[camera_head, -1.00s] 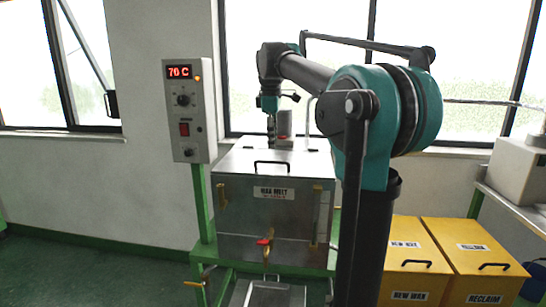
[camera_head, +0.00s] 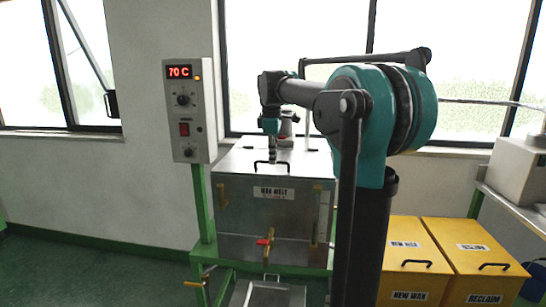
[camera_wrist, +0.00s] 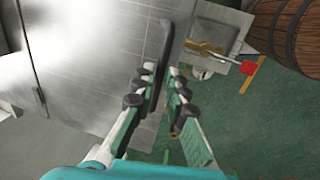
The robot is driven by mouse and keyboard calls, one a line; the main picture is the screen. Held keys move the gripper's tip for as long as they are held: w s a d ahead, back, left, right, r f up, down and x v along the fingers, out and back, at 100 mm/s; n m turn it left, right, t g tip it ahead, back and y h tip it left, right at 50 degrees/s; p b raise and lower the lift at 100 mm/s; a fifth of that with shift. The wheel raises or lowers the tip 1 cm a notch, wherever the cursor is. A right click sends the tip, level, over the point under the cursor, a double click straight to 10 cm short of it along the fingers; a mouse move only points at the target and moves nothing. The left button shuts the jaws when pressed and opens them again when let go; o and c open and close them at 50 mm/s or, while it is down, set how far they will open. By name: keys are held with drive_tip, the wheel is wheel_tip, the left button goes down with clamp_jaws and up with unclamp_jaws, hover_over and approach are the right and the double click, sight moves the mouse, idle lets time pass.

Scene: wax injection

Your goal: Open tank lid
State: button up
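The wax melt tank (camera_head: 240,215) is a steel box with a flat grey lid (camera_head: 235,163) lying closed on top. A black bar handle (camera_head: 286,163) stands on the lid. My gripper (camera_head: 271,160) points down at the handle in the head view, partly in front of it. In the wrist view, my gripper (camera_wrist: 162,70) has its two fingers apart, with the handle (camera_wrist: 165,38) running into the gap between them. The fingers do not look closed on the bar. Whether either finger touches it cannot be told.
A control box (camera_head: 188,112) reading 70 C stands left of the tank. A red-handled tap (camera_head: 265,243) is on the tank front above a metal tray (camera_head: 270,293). Yellow bins, new wax (camera_head: 408,265) and reclaim (camera_head: 485,265), stand at the right.

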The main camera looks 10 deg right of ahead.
clamp_jaws()
drive_tip(key=shift+r, duration=0.15)
